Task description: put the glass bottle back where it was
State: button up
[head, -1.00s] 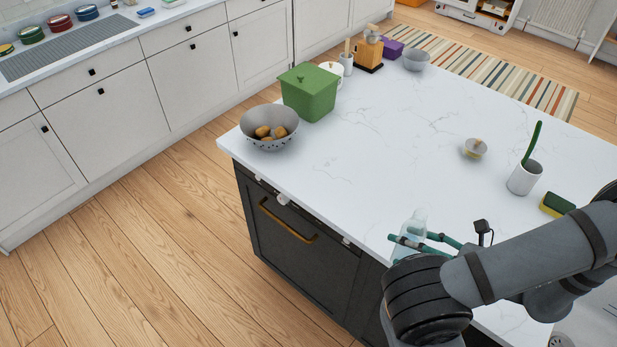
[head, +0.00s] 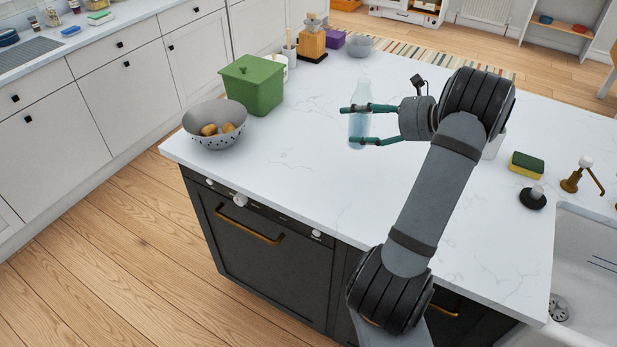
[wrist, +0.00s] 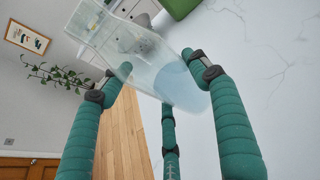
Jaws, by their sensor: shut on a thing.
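The glass bottle (head: 358,125) is clear with pale blue liquid inside. It is upright above or on the white island worktop; I cannot tell if its base touches. My gripper (head: 360,124) comes from the right with its teal fingers closed around the bottle. In the wrist view the bottle (wrist: 150,60) lies between the fingers of my gripper (wrist: 160,82), and the blue liquid shows at its lower end.
A grey bowl with brown food (head: 215,125) and a green lidded box (head: 252,85) stand left of the bottle. A sponge (head: 526,163) lies right. The worktop's front middle (head: 290,175) is clear.

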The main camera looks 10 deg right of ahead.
jog(key=shift+w+a+f+p, duration=0.55)
jog(key=shift+a+f, duration=0.95)
jog(key=shift+a, duration=0.55)
jog(key=shift+w+a+f+p, duration=0.45)
jog(key=shift+w+a+f, duration=0.25)
jog(key=shift+a+f, duration=1.05)
jog(key=shift+w+a+f+p, duration=0.55)
jog(key=shift+a+f, duration=0.7)
jog(key=shift+a, duration=1.05)
jog(key=shift+f, duration=0.2)
jog(key=o, duration=1.6)
jog(key=shift+c, duration=0.2)
jog(key=shift+o, duration=0.2)
jog(key=shift+r, duration=0.15)
